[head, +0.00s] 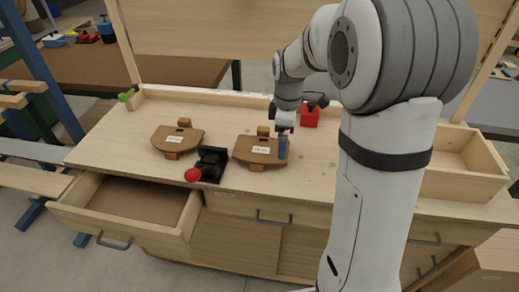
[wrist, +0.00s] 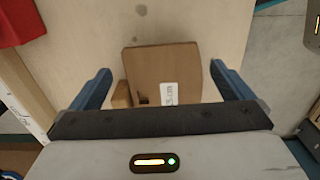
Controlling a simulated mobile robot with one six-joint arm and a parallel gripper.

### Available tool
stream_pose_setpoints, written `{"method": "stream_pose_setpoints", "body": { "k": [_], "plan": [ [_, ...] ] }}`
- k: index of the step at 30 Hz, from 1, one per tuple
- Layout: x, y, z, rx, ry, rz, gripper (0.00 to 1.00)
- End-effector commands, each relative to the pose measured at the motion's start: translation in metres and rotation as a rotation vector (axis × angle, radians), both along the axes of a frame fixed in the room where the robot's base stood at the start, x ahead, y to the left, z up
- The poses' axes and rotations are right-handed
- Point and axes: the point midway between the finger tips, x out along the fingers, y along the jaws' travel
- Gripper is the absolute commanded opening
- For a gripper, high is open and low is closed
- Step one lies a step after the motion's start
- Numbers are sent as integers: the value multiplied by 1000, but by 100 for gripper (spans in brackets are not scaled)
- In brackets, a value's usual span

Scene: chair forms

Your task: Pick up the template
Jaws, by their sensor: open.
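Two flat brown templates with white labels lie on the wooden bench top in the head view. One is at the left (head: 177,138), the other nearer the middle (head: 255,157). My gripper (head: 283,146) is at the right end of the middle template. In the wrist view a brown labelled template (wrist: 160,72) lies between the two blue fingers of my gripper (wrist: 160,69), with a gap on each side. The fingers are apart and empty. The near part of this template is hidden by the gripper body.
A black clamp with a red knob (head: 193,175) stands between the templates. A red object (head: 310,116) is behind my gripper. An open drawer (head: 120,233) juts out at front left. A wooden box (head: 462,178) stands at right. The bench (head: 120,128) is clear at far left.

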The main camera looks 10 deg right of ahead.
Motion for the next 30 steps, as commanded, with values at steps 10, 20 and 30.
{"method": "stream_pose_setpoints", "body": {
  "k": [10, 20, 30],
  "plan": [
    [-1, 1, -36, 0, 0, 0, 100],
    [-1, 1, -36, 0, 0, 0, 87],
    [-1, 1, -36, 0, -1, 0, 70]
  ]
}}
